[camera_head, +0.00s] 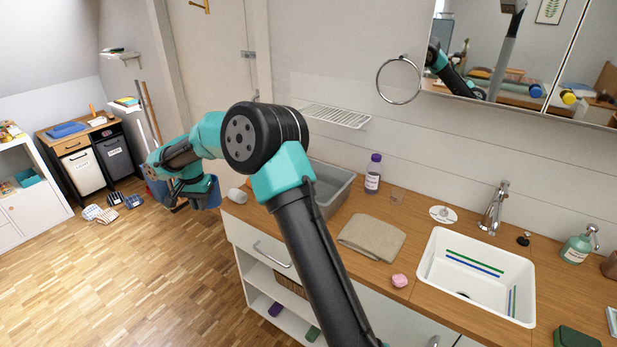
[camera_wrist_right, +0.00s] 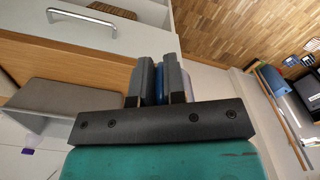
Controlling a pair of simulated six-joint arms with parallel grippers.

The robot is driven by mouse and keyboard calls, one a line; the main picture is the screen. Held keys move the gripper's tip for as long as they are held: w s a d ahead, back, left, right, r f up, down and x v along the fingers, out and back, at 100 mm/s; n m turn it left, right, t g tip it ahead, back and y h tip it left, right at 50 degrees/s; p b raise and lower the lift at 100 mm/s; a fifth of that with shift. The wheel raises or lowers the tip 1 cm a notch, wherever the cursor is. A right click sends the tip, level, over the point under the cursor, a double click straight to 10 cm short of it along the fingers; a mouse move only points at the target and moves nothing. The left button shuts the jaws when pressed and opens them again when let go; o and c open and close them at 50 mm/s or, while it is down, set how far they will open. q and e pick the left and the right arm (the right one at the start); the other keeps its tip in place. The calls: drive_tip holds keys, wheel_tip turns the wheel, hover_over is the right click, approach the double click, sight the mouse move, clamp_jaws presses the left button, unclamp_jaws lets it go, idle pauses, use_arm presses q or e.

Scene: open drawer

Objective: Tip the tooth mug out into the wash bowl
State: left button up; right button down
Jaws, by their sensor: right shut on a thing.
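The wash bowl (camera_head: 428,268) is a white rectangular basin set in the wooden counter below the tap. Thin green and blue sticks show inside it; I cannot tell what they are. My right arm reaches across to the left, and its gripper (camera_head: 186,192) is beyond the counter's left end, far from the bowl. It is shut on a blue mug (camera_head: 211,194), held above floor level. In the right wrist view the blue mug (camera_wrist_right: 158,84) shows only as a narrow strip between the fingers (camera_wrist_right: 160,82). Its inside is hidden. My left gripper is out of view.
A grey tub (camera_head: 335,186), purple-capped bottle (camera_head: 373,175), folded cloth (camera_head: 371,238) and pink soap (camera_head: 400,281) stand on the counter. A white cylinder (camera_head: 237,195) lies near its left edge. The tap (camera_head: 493,210) rises behind the bowl. Floor at left is mostly clear.

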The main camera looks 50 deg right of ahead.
drive_tip(key=d+r+m, duration=0.1)
drive_tip(key=d+m, duration=0.2)
drive_tip(key=d, duration=0.8)
drive_tip(key=s+d+r+m, duration=0.1)
drive_tip(key=d+r+m, duration=0.1)
drive_tip(key=d, duration=1)
drive_tip(key=shift+r+m, duration=0.3)
drive_tip(key=shift+m, duration=0.2)
drive_tip(key=shift+s+d, duration=0.1)
drive_tip(key=shift+s, duration=0.05)
drive_tip(key=s+d+t+y, duration=0.1)
drive_tip(key=s+t+y, duration=0.1)
drive_tip(key=t, duration=0.1)
drive_tip(key=s+d+t+y, duration=0.1)
drive_tip(key=shift+s+d+r+t+y, duration=0.2)
drive_tip(key=shift+d+r+t+y, duration=0.1)
drive_tip(key=shift+y, duration=0.1)
drive_tip(key=shift+s+d+f+t+y, duration=0.4)
drive_tip(key=shift+s+f+t+y, duration=0.2)
drive_tip(key=shift+t, duration=0.35)
drive_tip(key=shift+s+d+f+t+y, duration=0.4)
drive_tip(key=shift+f+t+y, duration=0.25)
drive_tip(key=shift+t, duration=0.3)
